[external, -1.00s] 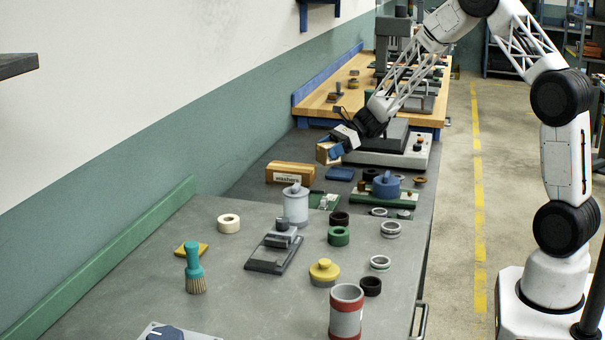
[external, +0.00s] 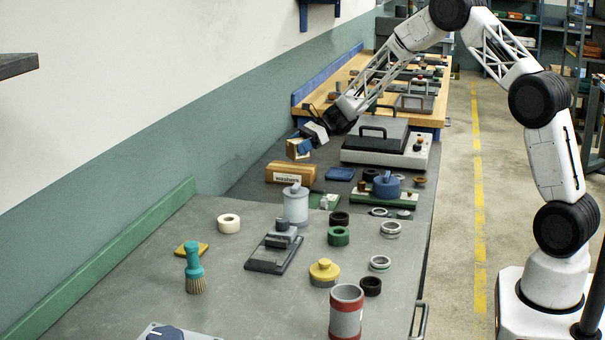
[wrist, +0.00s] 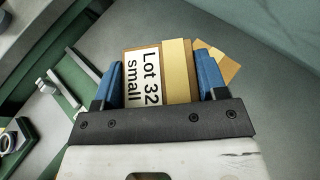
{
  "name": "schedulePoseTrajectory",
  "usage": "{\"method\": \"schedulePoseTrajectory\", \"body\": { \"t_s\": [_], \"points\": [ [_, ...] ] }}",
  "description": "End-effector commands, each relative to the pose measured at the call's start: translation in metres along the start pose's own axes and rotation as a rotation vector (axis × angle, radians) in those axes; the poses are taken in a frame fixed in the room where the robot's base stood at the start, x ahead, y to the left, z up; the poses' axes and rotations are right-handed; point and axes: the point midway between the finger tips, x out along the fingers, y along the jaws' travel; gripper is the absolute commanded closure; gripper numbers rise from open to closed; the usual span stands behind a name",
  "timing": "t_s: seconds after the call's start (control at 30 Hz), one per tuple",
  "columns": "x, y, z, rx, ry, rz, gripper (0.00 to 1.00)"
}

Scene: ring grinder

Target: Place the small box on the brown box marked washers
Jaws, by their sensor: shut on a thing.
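The small box (wrist: 141,75) is tan cardboard with a white label reading "Lot 32 small" and a yellowish strip, seen in the wrist view. My gripper (wrist: 160,80) is shut on it, one blue finger on each side. In the external view my gripper (external: 301,147) holds the small box (external: 295,151) in the air. The brown box marked washers (external: 290,174) lies on the grey bench just below the held box in the picture. I cannot tell the exact height gap between them. The washers box is not clearly seen in the wrist view.
A grey machine with a handled lid (external: 385,145) stands right of my gripper. A blue flat block (external: 340,174) lies right of the washers box, and a grey canister (external: 296,205) stands in front. Several rings lie nearer the front right.

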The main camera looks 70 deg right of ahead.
Motion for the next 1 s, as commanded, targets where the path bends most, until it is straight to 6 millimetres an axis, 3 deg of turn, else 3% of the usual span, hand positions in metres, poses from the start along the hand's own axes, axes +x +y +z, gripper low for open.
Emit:
{"method": "schedulePoseTrajectory", "body": {
  "t_s": [0.23, 0.83, 1.0],
  "points": [
    [0.008, -0.02, 0.003, -0.001, 0.0, 0.0, 0.67],
    [0.013, -0.03, 0.002, 0.0, 0.0, 0.0, 0.67],
    [0.021, -0.03, -0.017, 0.002, 0.0, 0.0, 0.67]
  ]
}}
